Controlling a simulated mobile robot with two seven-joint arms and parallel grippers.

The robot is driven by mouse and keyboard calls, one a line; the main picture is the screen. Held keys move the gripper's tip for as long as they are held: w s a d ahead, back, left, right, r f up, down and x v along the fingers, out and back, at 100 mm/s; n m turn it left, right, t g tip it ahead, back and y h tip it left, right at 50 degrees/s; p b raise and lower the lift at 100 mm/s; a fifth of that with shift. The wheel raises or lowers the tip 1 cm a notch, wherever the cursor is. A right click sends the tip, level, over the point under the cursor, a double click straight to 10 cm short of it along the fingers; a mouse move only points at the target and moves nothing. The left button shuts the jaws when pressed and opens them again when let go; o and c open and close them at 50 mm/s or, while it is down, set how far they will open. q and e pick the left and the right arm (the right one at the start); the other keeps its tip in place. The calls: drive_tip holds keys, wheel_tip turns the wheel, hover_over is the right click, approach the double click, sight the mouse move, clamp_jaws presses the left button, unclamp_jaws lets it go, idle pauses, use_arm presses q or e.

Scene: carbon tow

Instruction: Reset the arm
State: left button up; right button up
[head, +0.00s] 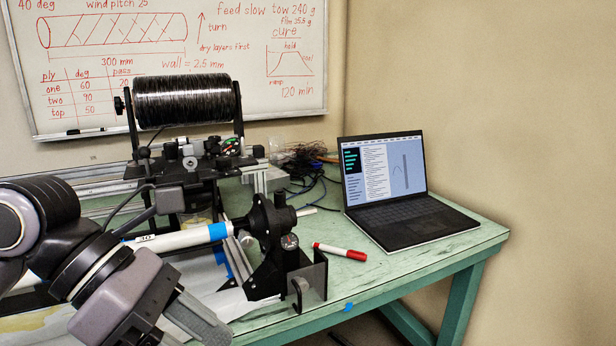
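My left arm (70,240) comes in from the left, bent low over the front left of the green bench. Its gripper (185,322) points down and to the right at the bottom edge, and its fingertips are partly cut off. I see nothing held between the fingers, but I cannot tell how far apart they are. Behind it a white tube (185,238) with blue tape runs into a black end fixture (270,235). My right gripper is not in view.
A black tow spool (188,102) sits on a winding carriage behind the tube. A red marker (340,251) and an open laptop (405,190) lie to the right on the bench (390,262). Cables (305,165) bunch at the back. A whiteboard (270,60) hangs on the wall.

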use_arm(q)
drive_tip(key=s+d+r+n+g+h, duration=0.2)
drive_tip(key=s+d+g+h, duration=0.15)
drive_tip(key=d+h, duration=0.3)
drive_tip(key=w+a+n+t+h, duration=0.4)
drive_tip(key=w+n+t+h, duration=0.4)
drive_tip(key=n+t, duration=0.85)
drive_tip(key=w+a+f+n+t+y, duration=0.3)
drive_tip(key=f+n+y, duration=0.3)
drive_tip(key=n, duration=0.3)
drive_tip(key=w+a+f+n+t+y, duration=0.2)
drive_tip(key=a+f+n+t+y, duration=0.15)
drive_tip(key=f+n+y, duration=0.5)
drive_tip(key=s+a+f+n+g+y, duration=0.25)
drive_tip(key=s+f+n, duration=0.2)
drive_tip(key=f, duration=0.35)
drive_tip(key=s+a+f+n+g+y, duration=0.15)
drive_tip(key=s+f+n+g, duration=0.3)
drive_tip(key=f, duration=0.45)
drive_tip(key=s+a+f+n+g+y, duration=0.1)
drive_tip(key=s+f+n+g+y, duration=0.15)
drive_tip(key=s+f+n, duration=0.4)
wheel_tip(320, 180, up, 8)
drive_tip(key=w+a+m+t+p, duration=0.1)
drive_tip(key=m+p, duration=0.2)
drive_tip(key=p, duration=0.9)
drive_tip(key=shift+w+a+r, duration=0.15)
drive_tip(key=shift+w+a, duration=0.05)
drive_tip(key=shift+w, duration=0.1)
